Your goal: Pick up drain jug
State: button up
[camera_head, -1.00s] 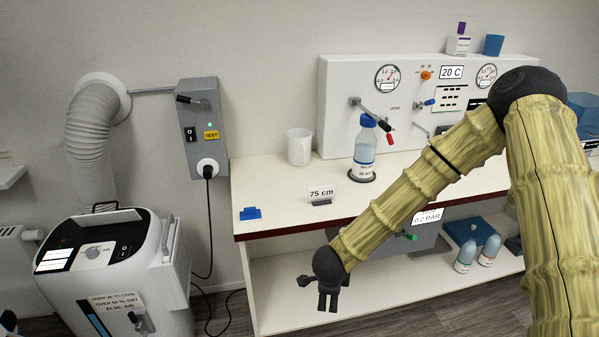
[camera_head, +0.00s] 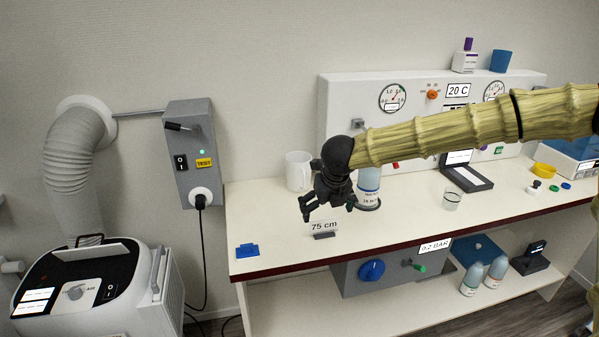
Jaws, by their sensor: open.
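A white jug (camera_head: 297,171), the likely drain jug, stands upright on the counter (camera_head: 262,215) near the back wall, left of the gauge panel. Its right side is partly hidden by my gripper. My gripper (camera_head: 322,210) is open and empty, pointing down over the counter's front part. In the picture it lies just right of and below the jug, in front of a labelled bottle. It appears apart from the jug, though the depth between them is hard to judge.
A bottle (camera_head: 368,185) stands behind my gripper, partly hidden. A "75 cm" sign (camera_head: 324,228) is just below the fingers. A blue block (camera_head: 247,250) lies at the left front. A glass beaker (camera_head: 451,200) stands to the right. The counter left of the jug is mostly clear.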

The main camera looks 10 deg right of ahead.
aim_at(298, 167)
jog(key=i, duration=1.15)
jog(key=u, duration=0.05)
